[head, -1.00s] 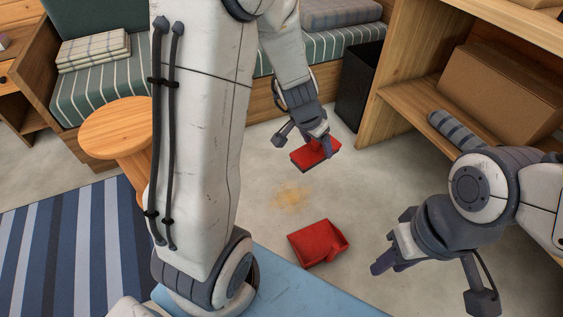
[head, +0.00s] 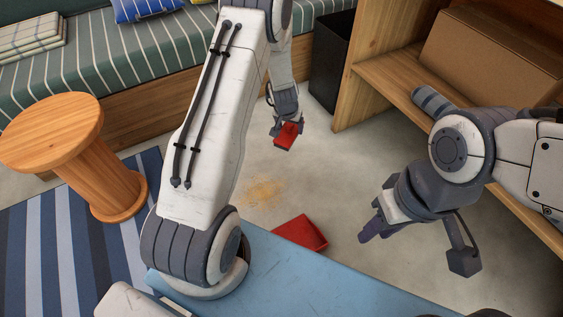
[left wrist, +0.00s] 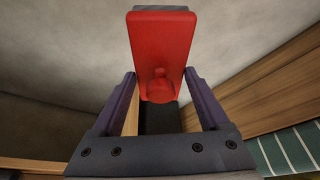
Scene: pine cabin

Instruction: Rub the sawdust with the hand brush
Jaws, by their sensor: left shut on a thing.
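My left gripper (head: 287,122) is shut on the red hand brush (head: 286,137) and holds it beyond the sawdust, near the black bin. In the left wrist view the brush (left wrist: 161,45) fills the space between and ahead of the fingers (left wrist: 160,80); a dark strip shows at its far edge. The sawdust (head: 262,192) is a tan patch on the grey floor, nearer to me than the brush and apart from it in the head view. My right gripper (head: 370,222) hangs at the right, away from the sawdust; its finger gap is unclear.
A red dustpan (head: 300,233) lies on the floor near the sawdust, partly hidden by the blue surface (head: 300,275). A round wooden stool (head: 55,130) stands left. A black bin (head: 328,62) and wooden shelf (head: 385,75) stand behind.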

